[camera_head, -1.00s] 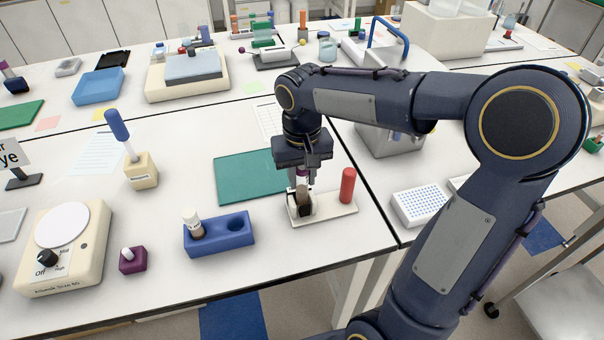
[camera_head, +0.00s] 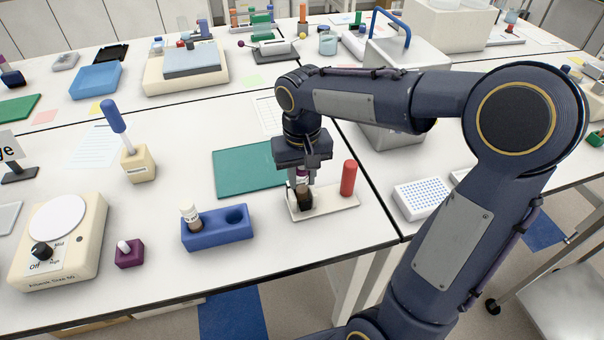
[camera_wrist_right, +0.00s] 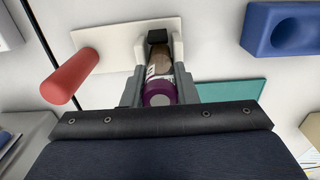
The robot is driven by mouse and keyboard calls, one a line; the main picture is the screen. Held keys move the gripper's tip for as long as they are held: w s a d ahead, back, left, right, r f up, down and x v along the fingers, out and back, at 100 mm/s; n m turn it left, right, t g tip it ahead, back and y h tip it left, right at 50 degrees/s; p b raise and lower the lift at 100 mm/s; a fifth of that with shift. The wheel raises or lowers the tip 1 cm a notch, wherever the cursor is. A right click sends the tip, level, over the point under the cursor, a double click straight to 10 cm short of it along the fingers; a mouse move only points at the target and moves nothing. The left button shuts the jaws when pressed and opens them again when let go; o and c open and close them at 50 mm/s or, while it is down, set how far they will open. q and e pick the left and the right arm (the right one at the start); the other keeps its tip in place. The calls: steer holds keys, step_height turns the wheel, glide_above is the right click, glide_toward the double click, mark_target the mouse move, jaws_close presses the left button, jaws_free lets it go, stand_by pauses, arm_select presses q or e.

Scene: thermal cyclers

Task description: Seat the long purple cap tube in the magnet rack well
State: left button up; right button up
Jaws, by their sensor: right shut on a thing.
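My right gripper (camera_head: 303,181) is shut on the purple-capped tube (camera_head: 304,196), which has brown contents and a white label. In the right wrist view the purple cap of the tube (camera_wrist_right: 158,93) is toward me, between the two fingers. The tube is over the white base plate of the magnet rack (camera_head: 333,204), at its black block (camera_wrist_right: 157,36). A red post (camera_head: 348,179) stands at the other end of this plate. The tube's lower end meets or overlaps the black block in view; I cannot tell whether it is inside a well. My left gripper is not in view.
A blue two-well block (camera_head: 217,235) stands left of the rack, with a white-capped tube (camera_head: 190,217) in one well and the other empty. A green mat (camera_head: 245,173) lies behind. A purple block (camera_head: 129,256) and a white tip rack (camera_head: 421,198) stand farther out.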

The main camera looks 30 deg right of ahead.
steer(key=shift+f, duration=0.3)
steer(key=o, duration=1.1)
steer(key=shift+r, duration=0.15)
step_height(320, 180, up, 8)
steer(key=shift+f, duration=0.15)
steer(key=shift+s, duration=0.1)
steer(key=s+a+f+t+y, duration=0.2)
steer(key=s+f, duration=0.1)
steer(key=s, duration=0.5)
steer(key=s+a+f+t+y, duration=0.1)
steer(key=s+a+f+t, duration=0.1)
steer(key=s, duration=0.6)
steer(key=shift+s+f+n+t+y, duration=0.4)
steer(key=shift+f+t, duration=0.3)
steer(key=shift+t, duration=0.1)
